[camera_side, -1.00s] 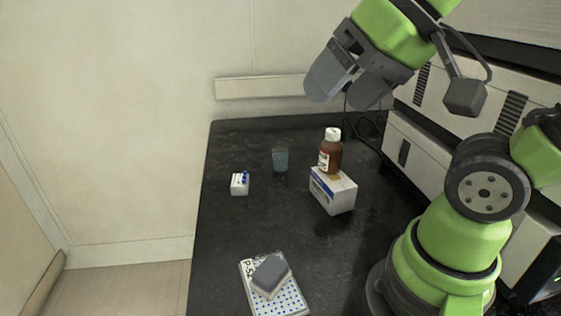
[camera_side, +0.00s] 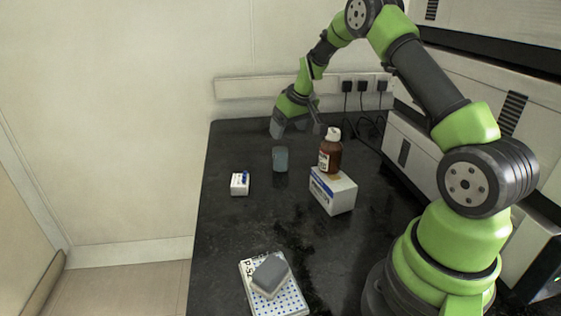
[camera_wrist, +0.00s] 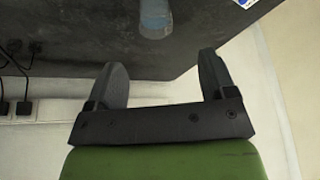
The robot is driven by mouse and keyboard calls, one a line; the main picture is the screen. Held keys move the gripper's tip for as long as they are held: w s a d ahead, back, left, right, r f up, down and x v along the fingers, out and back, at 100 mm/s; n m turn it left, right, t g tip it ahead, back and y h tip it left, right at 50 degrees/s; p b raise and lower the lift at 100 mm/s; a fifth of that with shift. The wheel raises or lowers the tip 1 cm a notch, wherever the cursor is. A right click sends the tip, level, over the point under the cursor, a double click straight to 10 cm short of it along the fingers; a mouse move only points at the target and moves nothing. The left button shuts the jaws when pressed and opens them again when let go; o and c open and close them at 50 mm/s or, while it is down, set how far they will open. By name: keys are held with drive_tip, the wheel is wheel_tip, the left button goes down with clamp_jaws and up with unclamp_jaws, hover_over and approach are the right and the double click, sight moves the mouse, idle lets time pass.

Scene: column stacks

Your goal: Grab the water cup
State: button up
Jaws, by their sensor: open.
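The water cup (camera_side: 280,160) is a small, bluish, see-through cup standing upright on the black table. In the wrist view the cup (camera_wrist: 155,20) shows at the top edge, partly cut off, roughly in line with the space between the fingers. My gripper (camera_side: 289,127) is behind the cup near the table's far edge, pointing down, with nothing between its fingers. In the wrist view my gripper (camera_wrist: 165,80) has its two dark fingers wide apart, and the cup is clear of them.
A brown bottle (camera_side: 330,152) with a white cap stands on a white box (camera_side: 334,193), right of the cup. A small white-and-blue box (camera_side: 240,184) sits to the left. A grey block (camera_side: 271,274) lies on a dotted white box (camera_side: 295,305) in front. Wall plugs (camera_side: 362,86) are behind.

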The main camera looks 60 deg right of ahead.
sight(281, 152)
drive_tip(key=shift+d+x, duration=0.15)
drive_tip(key=shift+x, duration=2.55)
drive_tip(key=shift+d+x, duration=0.15)
drive_tip(key=shift+x, duration=2.55)
drive_tip(key=shift+r, duration=0.1)
drive_tip(key=c, duration=1)
